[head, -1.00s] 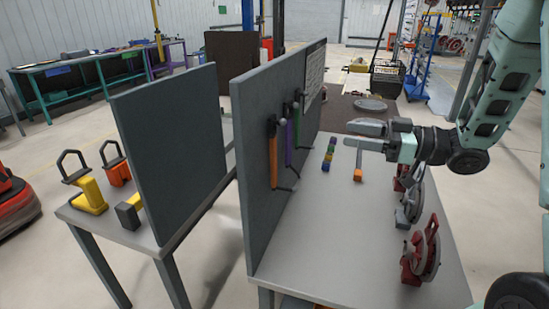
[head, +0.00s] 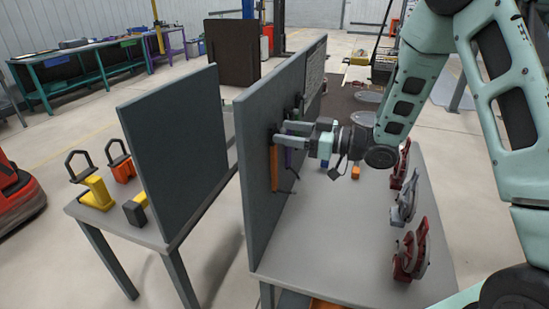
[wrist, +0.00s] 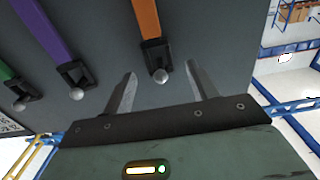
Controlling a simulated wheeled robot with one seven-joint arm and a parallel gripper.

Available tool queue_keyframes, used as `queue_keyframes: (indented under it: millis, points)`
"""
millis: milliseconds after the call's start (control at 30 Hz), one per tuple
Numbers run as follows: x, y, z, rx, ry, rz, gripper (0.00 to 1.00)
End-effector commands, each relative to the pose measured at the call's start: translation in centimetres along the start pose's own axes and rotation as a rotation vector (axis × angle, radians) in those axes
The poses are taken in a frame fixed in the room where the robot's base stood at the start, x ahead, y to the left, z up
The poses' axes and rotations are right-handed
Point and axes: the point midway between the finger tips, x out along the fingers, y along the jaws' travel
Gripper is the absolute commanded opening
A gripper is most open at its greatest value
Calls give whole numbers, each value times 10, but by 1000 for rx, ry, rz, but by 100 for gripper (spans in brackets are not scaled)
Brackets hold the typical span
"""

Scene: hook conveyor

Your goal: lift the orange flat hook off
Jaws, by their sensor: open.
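The orange flat hook (head: 274,168) hangs on the grey upright panel (head: 256,215). In the wrist view the orange hook (wrist: 147,20) runs up to the top edge, with a black holder and a round silver knob at its near end. My gripper (head: 281,134) is at the panel, by the upper end of the orange hook. In the wrist view my gripper (wrist: 161,70) is open, one finger on each side of the knob. I see no finger touching it, but the distance to the panel is hard to tell.
The purple hook (wrist: 45,30) and the green hook (wrist: 8,75) hang beside the orange one on the same panel. Red and grey clamp-like tools (head: 410,252) stand along the table's right side. The table's front middle (head: 330,240) is clear.

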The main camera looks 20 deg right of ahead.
Motion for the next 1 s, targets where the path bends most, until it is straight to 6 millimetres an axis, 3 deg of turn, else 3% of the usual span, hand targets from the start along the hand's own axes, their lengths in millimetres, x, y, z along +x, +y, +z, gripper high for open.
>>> queue_keyframes:
  millis: [100,367,600,1000]
  points:
    - [13,0,-2,1,0,-1,58]
    - [16,0,0,-1,0,0,58]
    - [15,0,0,-1,0,0,0]
    - [15,0,-3,-2,3,0,0]
